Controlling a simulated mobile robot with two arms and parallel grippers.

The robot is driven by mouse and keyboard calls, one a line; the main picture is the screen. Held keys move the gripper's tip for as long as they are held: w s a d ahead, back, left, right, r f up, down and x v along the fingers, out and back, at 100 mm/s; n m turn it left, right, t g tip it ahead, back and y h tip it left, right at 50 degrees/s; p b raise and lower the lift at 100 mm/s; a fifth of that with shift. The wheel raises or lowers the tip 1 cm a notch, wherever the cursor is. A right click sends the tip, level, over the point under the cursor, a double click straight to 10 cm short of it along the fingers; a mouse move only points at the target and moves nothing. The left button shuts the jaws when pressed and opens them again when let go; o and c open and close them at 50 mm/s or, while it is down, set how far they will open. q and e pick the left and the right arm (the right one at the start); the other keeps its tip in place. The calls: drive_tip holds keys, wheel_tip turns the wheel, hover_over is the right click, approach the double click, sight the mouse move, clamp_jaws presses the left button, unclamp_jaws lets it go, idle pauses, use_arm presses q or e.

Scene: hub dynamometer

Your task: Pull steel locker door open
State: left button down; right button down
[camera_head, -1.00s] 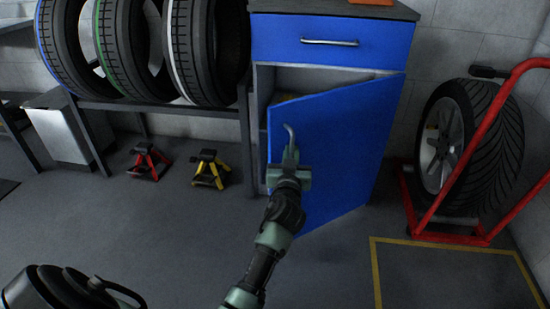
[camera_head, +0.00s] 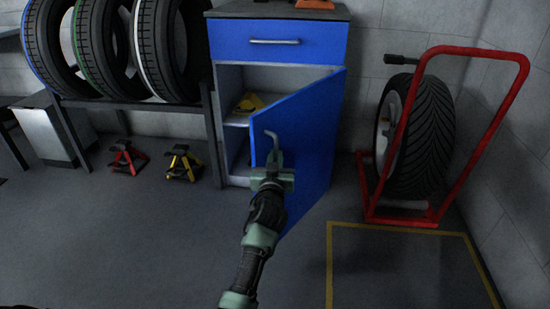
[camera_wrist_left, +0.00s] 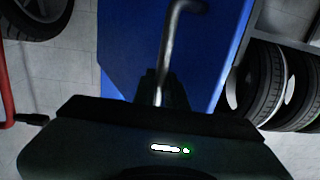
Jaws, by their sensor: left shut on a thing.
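The blue steel locker door (camera_head: 305,135) is swung partly open, hinged on its right side. The locker's grey inside and a shelf show to its left, with a yellow item (camera_head: 249,103) on the shelf. My left gripper (camera_head: 271,165) is shut on the door's silver bar handle (camera_head: 272,143); its jaws hide the handle's lower part. In the left wrist view the handle (camera_wrist_left: 168,50) rises from the dark jaws, with the blue door (camera_wrist_left: 125,55) behind it. My right gripper is not in view.
A shut blue drawer (camera_head: 277,41) is above the door. A red wheel stand (camera_head: 400,218) with a tire (camera_head: 424,140) stands at the right. Red (camera_head: 127,159) and yellow (camera_head: 182,164) jack stands are on the floor at left. The floor in front is clear.

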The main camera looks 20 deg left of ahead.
use_arm(q)
drive_tip(key=shift+d+r, duration=0.1)
drive_tip(key=shift+r, duration=0.05)
drive_tip(key=c, duration=1.6)
unclamp_jaws()
drive_tip(key=shift+w, duration=0.1)
drive_tip(key=shift+o, duration=0.7)
drive_tip(key=shift+d, duration=0.1)
